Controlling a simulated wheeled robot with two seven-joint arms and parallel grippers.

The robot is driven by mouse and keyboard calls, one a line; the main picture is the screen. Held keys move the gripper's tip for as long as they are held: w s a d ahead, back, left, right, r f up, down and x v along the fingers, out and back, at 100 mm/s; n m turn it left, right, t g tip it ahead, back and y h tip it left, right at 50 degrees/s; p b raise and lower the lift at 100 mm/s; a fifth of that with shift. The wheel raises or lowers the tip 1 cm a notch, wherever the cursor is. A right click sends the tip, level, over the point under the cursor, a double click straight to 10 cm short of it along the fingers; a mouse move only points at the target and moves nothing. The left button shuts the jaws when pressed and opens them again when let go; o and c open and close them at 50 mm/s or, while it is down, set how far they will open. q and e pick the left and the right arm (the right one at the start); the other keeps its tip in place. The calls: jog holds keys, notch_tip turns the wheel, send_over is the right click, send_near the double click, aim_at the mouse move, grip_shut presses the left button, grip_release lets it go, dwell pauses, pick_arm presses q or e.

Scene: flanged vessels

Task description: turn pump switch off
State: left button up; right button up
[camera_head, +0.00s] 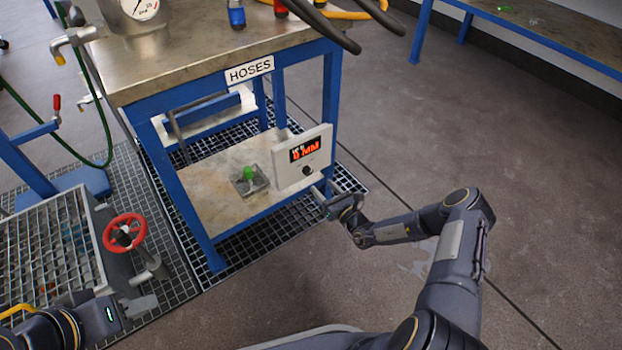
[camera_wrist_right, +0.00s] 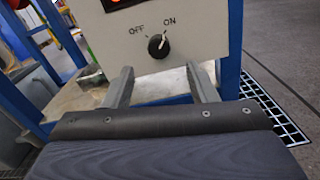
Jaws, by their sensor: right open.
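The pump switch is a black round knob (camera_wrist_right: 158,46) on a white control box (camera_head: 302,158). In the right wrist view its white mark points up and right towards ON, with OFF to the left. The knob is also small in the head view (camera_head: 306,170), below a red lit display (camera_head: 305,149). My right gripper (camera_wrist_right: 161,74) is open and empty. Its two fingers are spread in front of the box, just below the knob and not around it. My left gripper (camera_head: 140,305) is at the lower left, far from the switch; its fingers are not clear.
The box stands on the lower shelf (camera_head: 215,195) of a blue-framed table marked HOSES (camera_head: 249,70). A green button (camera_head: 248,173) on a small plate is left of the box. A red valve wheel (camera_head: 124,232) is near my left gripper. The floor at right is free.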

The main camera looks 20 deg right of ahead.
aim_at(310, 173)
jog(key=b+x, duration=0.2)
jog(key=x, duration=0.3)
jog(key=shift+w+a, duration=0.1)
jog(key=shift+w, duration=0.05)
jog(key=shift+w+a, duration=0.2)
jog(key=shift+w, duration=0.3)
jog(key=c, duration=1)
